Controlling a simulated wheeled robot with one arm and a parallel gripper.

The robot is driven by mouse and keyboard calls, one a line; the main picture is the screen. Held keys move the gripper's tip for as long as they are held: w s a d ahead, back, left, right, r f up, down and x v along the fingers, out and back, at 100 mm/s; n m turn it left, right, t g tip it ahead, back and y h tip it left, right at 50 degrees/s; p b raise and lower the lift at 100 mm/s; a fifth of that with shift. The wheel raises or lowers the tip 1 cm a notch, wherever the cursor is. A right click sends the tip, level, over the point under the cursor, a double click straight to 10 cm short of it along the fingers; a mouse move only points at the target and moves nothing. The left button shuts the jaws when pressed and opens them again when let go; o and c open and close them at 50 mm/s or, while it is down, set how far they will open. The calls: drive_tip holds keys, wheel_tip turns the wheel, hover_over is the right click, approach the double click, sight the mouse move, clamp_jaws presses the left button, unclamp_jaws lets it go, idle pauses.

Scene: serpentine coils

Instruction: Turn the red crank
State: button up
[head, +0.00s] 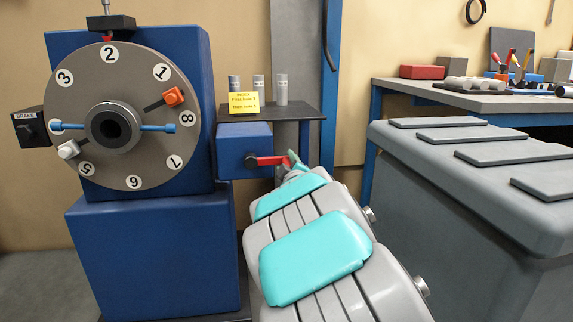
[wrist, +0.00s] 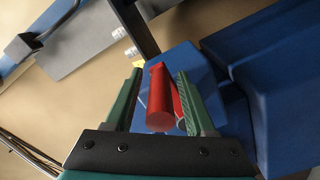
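The red crank (head: 266,161) is on the front of a small blue box (head: 240,140) to the right of the numbered dial. In the head view its arm points right, and its handle end is partly hidden by my gripper (head: 294,166). In the wrist view the red crank handle (wrist: 160,103) lies between the two green fingers of my gripper (wrist: 160,75), pointing toward the camera. The fingers are open, with a narrow gap seen on each side of the handle. The blue box shows behind it.
A large grey dial (head: 150,75) with numbers, a blue bar and orange and white pegs is on a blue cabinet (head: 150,255) at left. A yellow note (head: 243,103) and grey cylinders (head: 281,90) stand above the crank box. A grey chest (head: 470,190) stands at right.

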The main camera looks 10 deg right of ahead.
clamp_jaws()
drive_tip(key=shift+r, duration=0.15)
idle(1.0)
